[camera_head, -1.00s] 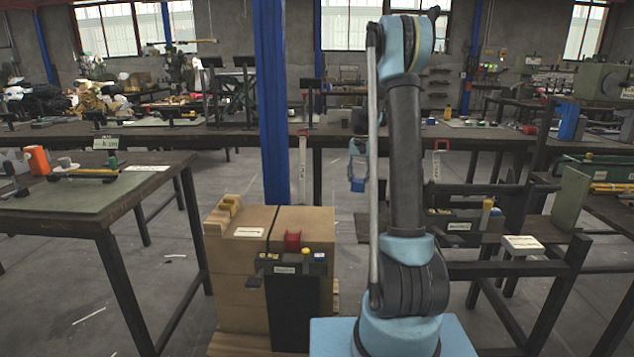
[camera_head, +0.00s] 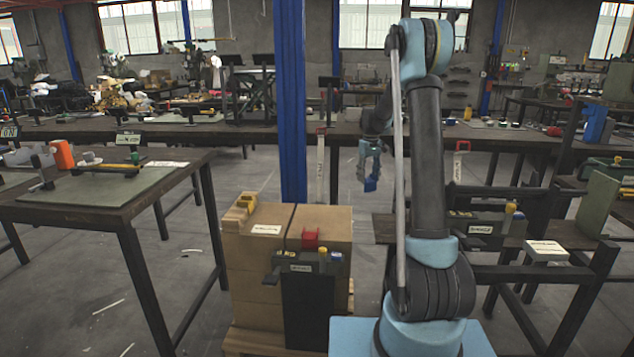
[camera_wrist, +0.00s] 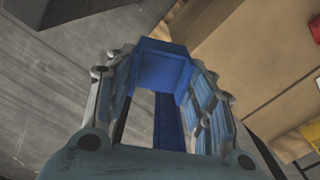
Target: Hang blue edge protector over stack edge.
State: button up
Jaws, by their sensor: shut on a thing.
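The blue edge protector (camera_head: 371,184) is an L-shaped piece. My gripper (camera_head: 369,168) is shut on it and holds it in the air, tilted, to the right of and above the stack of cardboard boxes (camera_head: 330,222). In the wrist view the protector (camera_wrist: 163,66) sits between the fingertips of my gripper (camera_wrist: 160,82). The stack (camera_wrist: 235,45) lies beyond it at the upper right, with a gap to the floor side at the left. The protector appears apart from the stack.
A blue post (camera_head: 291,100) rises behind. Workbenches stand left (camera_head: 135,190) and right (camera_head: 470,256). Open floor lies left of the stack.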

jog(key=w+a+f+n, duration=0.1)
jog(key=a+n, duration=1)
jog(key=n, duration=1.9)
send_over(317, 206)
notch_tip(317, 206, down, 2)
jog(key=shift+w+f, duration=0.15)
jog(key=shift+f, duration=2.25)
jog(key=shift+w+f, duration=0.15)
jog(key=shift+f, duration=2.2)
jog(key=shift+s, duration=0.15)
jog(key=o, duration=1.1)
jog(key=shift+o, duration=0.2)
